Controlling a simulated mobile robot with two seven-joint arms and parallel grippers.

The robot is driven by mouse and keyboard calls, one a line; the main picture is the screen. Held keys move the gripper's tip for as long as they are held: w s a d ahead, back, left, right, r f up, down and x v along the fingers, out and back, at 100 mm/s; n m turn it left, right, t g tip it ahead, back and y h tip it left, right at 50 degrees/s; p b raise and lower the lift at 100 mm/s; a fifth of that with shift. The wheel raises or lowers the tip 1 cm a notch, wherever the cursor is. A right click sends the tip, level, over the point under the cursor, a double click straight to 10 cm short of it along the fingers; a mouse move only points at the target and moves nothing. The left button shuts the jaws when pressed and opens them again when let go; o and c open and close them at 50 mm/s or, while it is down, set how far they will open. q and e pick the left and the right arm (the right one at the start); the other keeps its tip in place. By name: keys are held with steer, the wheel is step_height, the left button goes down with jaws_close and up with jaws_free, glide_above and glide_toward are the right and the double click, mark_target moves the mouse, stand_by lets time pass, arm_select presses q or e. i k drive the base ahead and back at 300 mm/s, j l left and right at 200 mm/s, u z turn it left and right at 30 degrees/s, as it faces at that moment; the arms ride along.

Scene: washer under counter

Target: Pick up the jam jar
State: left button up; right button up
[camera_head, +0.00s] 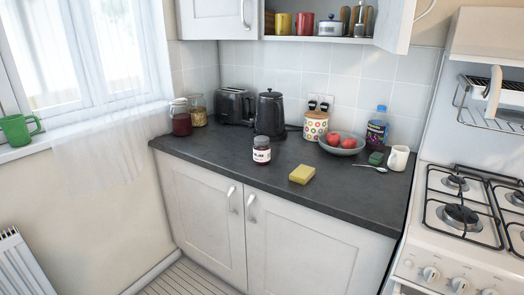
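The jam jar (261,150) stands upright on the dark countertop (220,158), near its front edge. It has a white lid, a white label and dark red contents. Neither of my grippers shows in the head view. Nothing touches the jar.
A yellow sponge (302,174) lies to the jar's right. A black kettle (270,113) and toaster (235,106) stand behind it. A red-filled jar (181,117) stands at the left end, a bowl of red fruit (343,150) to the right. The counter left of the jam jar is clear.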

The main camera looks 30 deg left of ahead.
mark_target(261, 153)
steer(key=i+j, duration=0.15)
steer(key=j, duration=0.2)
steer(key=i+j, duration=0.2)
steer(key=j, duration=0.15)
steer(key=i+j, duration=0.15)
steer(key=j, duration=0.2)
steer(key=i+j, duration=0.2)
steer(key=j, duration=0.15)
steer(key=i+j, duration=0.15)
steer(key=j, duration=0.2)
